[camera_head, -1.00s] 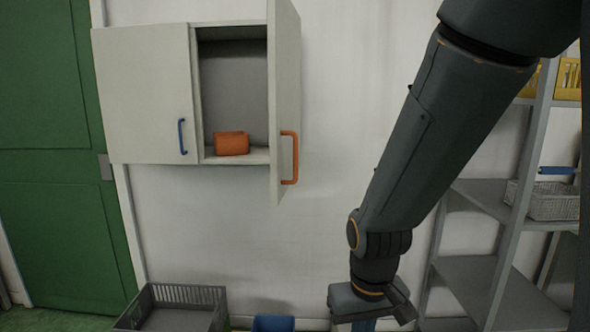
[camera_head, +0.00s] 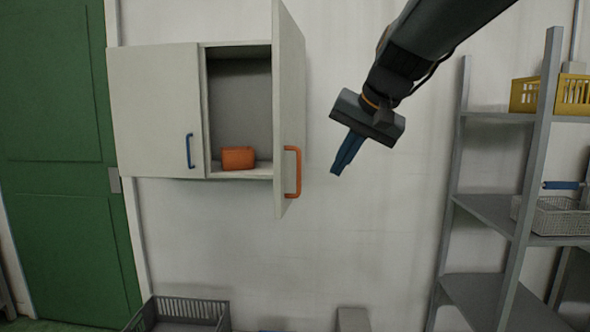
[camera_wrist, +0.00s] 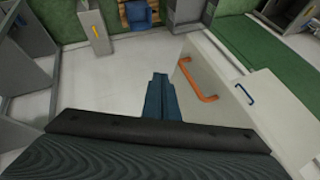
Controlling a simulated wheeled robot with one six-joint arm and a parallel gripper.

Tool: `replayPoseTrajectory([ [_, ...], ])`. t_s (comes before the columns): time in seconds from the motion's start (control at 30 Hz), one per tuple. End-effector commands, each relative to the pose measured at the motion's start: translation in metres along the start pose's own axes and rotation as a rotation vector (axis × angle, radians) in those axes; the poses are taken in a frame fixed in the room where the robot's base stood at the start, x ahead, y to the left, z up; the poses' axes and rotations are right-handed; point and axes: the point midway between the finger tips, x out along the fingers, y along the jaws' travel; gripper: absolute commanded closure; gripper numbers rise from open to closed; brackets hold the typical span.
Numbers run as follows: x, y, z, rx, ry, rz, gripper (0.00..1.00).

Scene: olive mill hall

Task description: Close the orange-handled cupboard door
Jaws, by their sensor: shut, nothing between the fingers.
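The cupboard door with the orange handle (camera_head: 289,110) stands open, swung out from the right side of the wall cupboard (camera_head: 206,45). Its orange handle (camera_head: 293,172) is on the door's near edge side. In the wrist view the orange handle (camera_wrist: 203,93) is right of the fingers, on a pale door face (camera_wrist: 190,62). My gripper (camera_head: 338,171) is shut and empty, with blue fingers pointing down, to the right of the door and apart from it. The fingers (camera_wrist: 158,80) also show in the wrist view.
An orange block (camera_head: 238,158) sits inside the open compartment. The left door (camera_head: 155,110) with a blue handle (camera_head: 189,151) is shut. A grey crate (camera_head: 190,304) is below. A shelf rack (camera_head: 535,150) stands right. The wall between is clear.

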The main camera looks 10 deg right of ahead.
Motion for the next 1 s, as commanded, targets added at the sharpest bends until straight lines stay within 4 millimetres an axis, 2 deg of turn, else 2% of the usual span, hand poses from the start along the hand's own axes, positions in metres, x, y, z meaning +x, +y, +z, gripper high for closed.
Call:
replayPoseTrajectory([
  [0.4,0.082,0.001,0.002,0.0,-0.007,0.003,1.0],
  [0.63,0.095,-0.027,0.001,-0.003,-0.004,0.001,1.0],
  [1.0,0.1,-0.035,0.001,-0.001,-0.001,0.002,1.0],
])
